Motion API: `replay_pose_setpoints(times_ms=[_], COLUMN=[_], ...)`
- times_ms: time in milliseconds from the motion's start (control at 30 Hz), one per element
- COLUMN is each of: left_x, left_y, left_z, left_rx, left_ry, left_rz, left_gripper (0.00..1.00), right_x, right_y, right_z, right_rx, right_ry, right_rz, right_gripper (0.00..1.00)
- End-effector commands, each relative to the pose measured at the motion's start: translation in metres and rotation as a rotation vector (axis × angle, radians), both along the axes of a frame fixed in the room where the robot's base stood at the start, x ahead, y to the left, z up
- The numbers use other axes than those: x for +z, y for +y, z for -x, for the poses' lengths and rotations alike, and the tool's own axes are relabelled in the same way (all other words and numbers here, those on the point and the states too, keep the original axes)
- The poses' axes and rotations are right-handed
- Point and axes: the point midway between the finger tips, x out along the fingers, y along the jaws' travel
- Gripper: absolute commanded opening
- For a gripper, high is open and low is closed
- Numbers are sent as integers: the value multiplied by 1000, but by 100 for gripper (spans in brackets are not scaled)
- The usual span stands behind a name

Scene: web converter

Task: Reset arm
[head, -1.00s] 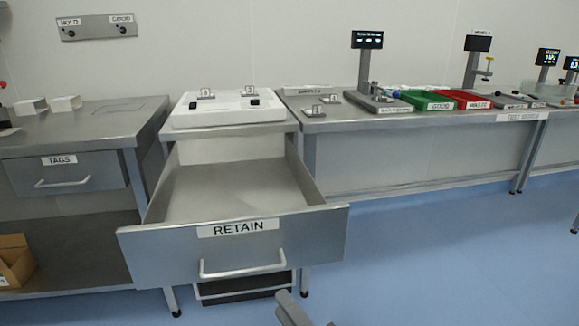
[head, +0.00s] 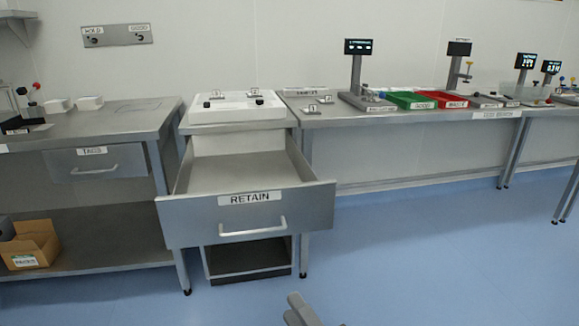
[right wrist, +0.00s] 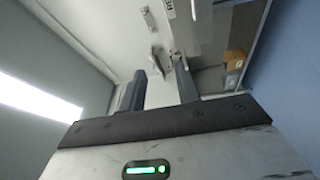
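My right gripper (head: 299,308) shows at the bottom edge of the head view, in front of the drawer cabinet and over the blue floor. In the right wrist view its two fingers (right wrist: 160,85) stand apart with nothing between them. My left gripper is in neither view. The RETAIN drawer (head: 300,205) is pulled out, and the part of its inside that shows is empty. Its handle (head: 252,230) is free; my right gripper is apart from it.
A white panel (head: 235,112) sits above the drawer. The left bench (head: 120,122) has a closed TAGS drawer (head: 95,162) and a cardboard box (head: 38,243) below. The right bench (head: 340,120) carries a green tray (head: 410,101) and a red tray (head: 443,99). Blue floor (head: 420,250) is clear at the right.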

Motion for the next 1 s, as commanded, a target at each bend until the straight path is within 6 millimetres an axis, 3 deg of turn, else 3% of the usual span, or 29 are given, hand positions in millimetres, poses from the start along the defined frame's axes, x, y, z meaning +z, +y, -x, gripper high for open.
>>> replay_pose_setpoints(times_ms=[367, 633, 800, 1000], left_x=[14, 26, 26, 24], left_y=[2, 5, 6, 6], left_z=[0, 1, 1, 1], left_rx=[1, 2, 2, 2], left_ry=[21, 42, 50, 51], left_rz=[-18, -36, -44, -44], left_gripper=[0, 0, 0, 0], right_x=[-39, -91, -108, -111], right_y=[-61, -111, -123, -124], right_z=[12, 66, 93, 96], right_rx=[-190, -435, -528, -538], right_ry=[512, 1005, 1166, 1186], right_rz=[-485, -1015, -1218, -1249], right_gripper=[32, 32, 32, 32])
